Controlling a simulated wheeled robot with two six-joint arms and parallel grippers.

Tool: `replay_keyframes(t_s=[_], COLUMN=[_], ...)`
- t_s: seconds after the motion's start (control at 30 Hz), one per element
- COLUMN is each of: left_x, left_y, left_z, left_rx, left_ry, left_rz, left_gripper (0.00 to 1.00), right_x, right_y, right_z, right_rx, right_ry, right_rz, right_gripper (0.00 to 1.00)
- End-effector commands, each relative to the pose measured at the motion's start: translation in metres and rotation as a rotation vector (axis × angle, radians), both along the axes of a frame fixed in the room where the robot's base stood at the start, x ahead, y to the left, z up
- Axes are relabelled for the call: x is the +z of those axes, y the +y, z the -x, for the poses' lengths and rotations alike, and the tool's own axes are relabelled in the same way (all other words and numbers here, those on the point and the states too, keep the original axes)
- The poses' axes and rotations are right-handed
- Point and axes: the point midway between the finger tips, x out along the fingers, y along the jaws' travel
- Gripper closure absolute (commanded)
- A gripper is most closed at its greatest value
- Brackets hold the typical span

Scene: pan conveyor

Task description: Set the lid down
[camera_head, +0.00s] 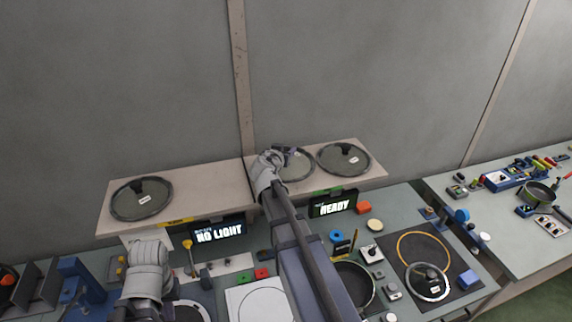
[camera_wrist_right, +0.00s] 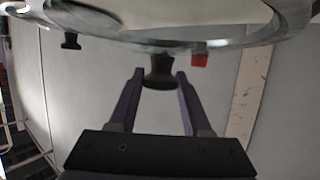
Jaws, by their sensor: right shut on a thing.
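A round glass lid (camera_head: 300,168) with a dark rim is at the back shelf, partly hidden by my right wrist. In the right wrist view the lid (camera_wrist_right: 225,30) fills the top, and its dark knob (camera_wrist_right: 159,72) sits between the two fingers. My right gripper (camera_head: 287,153) is shut on this knob; it also shows in the right wrist view (camera_wrist_right: 159,85). I cannot tell whether the lid touches the shelf. My left arm is at the lower left of the head view; its gripper (camera_head: 142,311) is cut off by the bottom edge, with fingers hidden.
Another lid (camera_head: 345,160) lies close on the right on the same shelf (camera_head: 366,150). A third lid (camera_head: 141,207) lies on the left shelf (camera_head: 215,178). A pan (camera_head: 354,283) and a lid (camera_head: 428,288) are on the workbench. A screen (camera_head: 333,204) reads READY.

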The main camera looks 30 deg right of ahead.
Motion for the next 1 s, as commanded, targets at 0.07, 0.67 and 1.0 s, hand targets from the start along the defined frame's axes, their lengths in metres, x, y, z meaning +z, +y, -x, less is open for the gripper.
replay_keyframes(t_s=[0.07,0.67,1.0], left_x=[-0.001,-0.036,-0.039], left_y=[0.000,0.000,0.000], left_z=[0.000,0.000,0.000], left_rx=[0.000,0.001,0.000], left_ry=[0.000,-0.001,-0.001], left_rz=[0.000,0.000,0.000], left_gripper=[1.00,1.00,1.00], right_x=[-0.001,-0.036,-0.039], right_y=[0.000,0.000,0.000], right_z=[0.000,0.000,0.000], right_rx=[0.000,0.000,0.000], right_ry=[0.000,0.000,0.000], right_rz=[0.001,0.001,0.000], right_gripper=[1.00,1.00,0.34])
